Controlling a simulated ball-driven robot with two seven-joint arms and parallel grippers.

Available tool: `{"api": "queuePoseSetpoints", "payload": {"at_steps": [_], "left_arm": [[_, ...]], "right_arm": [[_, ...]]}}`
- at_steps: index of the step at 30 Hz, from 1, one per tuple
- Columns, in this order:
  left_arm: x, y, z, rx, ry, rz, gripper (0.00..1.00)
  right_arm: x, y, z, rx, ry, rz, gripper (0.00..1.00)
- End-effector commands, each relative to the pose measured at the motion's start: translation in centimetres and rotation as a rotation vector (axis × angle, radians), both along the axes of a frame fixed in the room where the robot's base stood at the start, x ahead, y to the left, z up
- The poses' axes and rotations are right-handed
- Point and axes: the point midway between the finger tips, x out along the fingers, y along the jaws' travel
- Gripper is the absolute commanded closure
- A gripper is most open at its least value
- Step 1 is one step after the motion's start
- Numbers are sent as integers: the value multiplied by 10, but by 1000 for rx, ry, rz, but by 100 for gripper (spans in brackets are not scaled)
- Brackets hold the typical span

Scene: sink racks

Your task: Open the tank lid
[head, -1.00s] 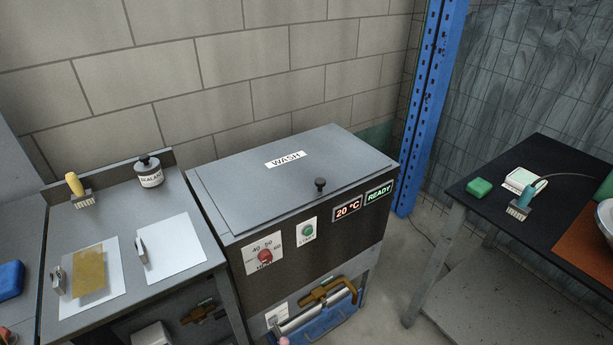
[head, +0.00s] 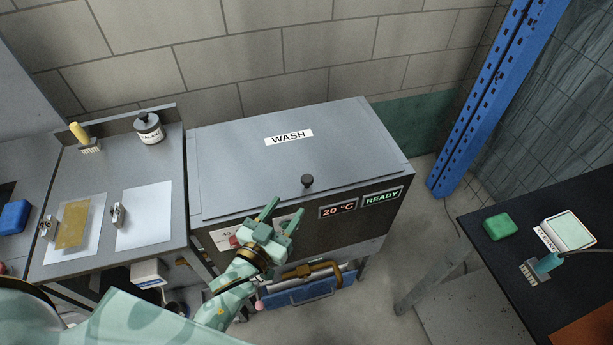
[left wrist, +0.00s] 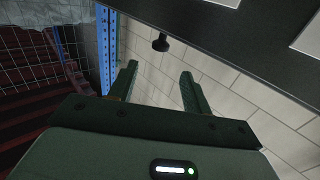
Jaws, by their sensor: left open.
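The grey tank lid (head: 240,165), labelled WASH, lies shut on the wash tank (head: 365,230). A black knob (head: 307,181) stands near the lid's front edge. My left gripper (head: 283,212) is open and empty in front of the tank, a little below and left of the knob and apart from it. It hides part of the front panel with the dial. In the left wrist view the knob (left wrist: 161,43) shows beyond the open fingers (left wrist: 157,80). My right gripper is not in view.
A bench (head: 110,180) with a sealant jar (head: 149,129), a brush (head: 86,140) and plates stands left of the tank. A black table (head: 500,265) and a blue post (head: 490,95) are at the right. A blue tray-like object (head: 310,291) sits below the tank front.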

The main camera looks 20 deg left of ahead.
Motion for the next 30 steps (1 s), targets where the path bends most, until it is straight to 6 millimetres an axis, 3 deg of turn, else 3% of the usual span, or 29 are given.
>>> {"api": "queuePoseSetpoints", "payload": {"at_steps": [6,12,18,26,30], "left_arm": [[57,-11,-1,0,-1,0,51],[94,-19,-2,-1,2,0,51],[110,-21,-1,2,3,0,51],[111,-22,-1,2,3,0,51],[111,-22,-1,2,3,0,85]], "right_arm": [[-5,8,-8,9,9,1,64],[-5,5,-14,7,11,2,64],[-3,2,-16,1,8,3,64],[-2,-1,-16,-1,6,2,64],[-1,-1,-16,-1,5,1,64]]}}
